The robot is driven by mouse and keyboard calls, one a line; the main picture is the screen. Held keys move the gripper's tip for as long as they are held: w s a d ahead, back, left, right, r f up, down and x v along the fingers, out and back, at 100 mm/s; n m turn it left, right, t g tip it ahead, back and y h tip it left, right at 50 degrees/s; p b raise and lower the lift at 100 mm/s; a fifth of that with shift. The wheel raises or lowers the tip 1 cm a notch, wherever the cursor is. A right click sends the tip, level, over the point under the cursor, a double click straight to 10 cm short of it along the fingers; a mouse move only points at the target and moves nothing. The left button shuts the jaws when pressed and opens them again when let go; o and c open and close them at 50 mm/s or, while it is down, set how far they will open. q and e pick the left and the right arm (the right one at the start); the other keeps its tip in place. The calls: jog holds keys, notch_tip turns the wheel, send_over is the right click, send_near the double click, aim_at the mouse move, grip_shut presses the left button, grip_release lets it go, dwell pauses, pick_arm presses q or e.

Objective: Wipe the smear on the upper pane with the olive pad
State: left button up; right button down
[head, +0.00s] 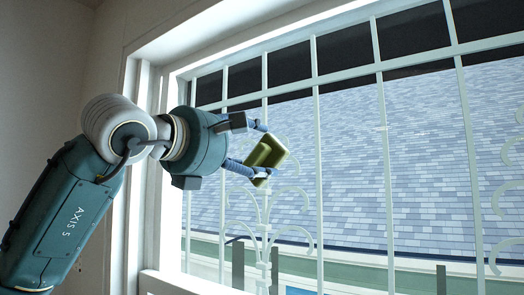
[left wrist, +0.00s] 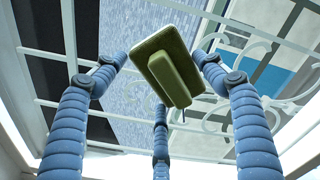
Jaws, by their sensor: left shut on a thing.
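The olive pad (head: 279,150) is held by my left gripper (head: 262,152) in front of the barred window. In the left wrist view the pad (left wrist: 157,52) is tilted. Its raised handle (left wrist: 180,83) faces the camera and its flat side faces the window. The blue fingers stand around the pad. I cannot tell whether the pad touches the glass or the bars. The window pane (head: 345,135) fills the right of the head view. I cannot make out a smear on it for sure. My right gripper is not in view.
White bars (head: 388,190) and curled grille work (head: 290,195) cross the window. A deep white frame (head: 150,190) and sill (head: 185,284) border it at the left and below. Shingled roofing (head: 430,160) shows behind the grille.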

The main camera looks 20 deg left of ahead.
pick_arm(q)
jog(key=shift+w+a, duration=0.2)
jog(key=shift+a, duration=0.3)
jog(key=shift+s+d, duration=0.1)
jog(key=shift+s, duration=0.05)
jog(key=b+v, duration=0.1)
jog(key=v, duration=0.4)
jog(key=shift+s+b, duration=0.35)
jog(key=shift+b, duration=0.05)
jog(key=v, duration=0.3)
jog(key=shift+b, duration=0.3)
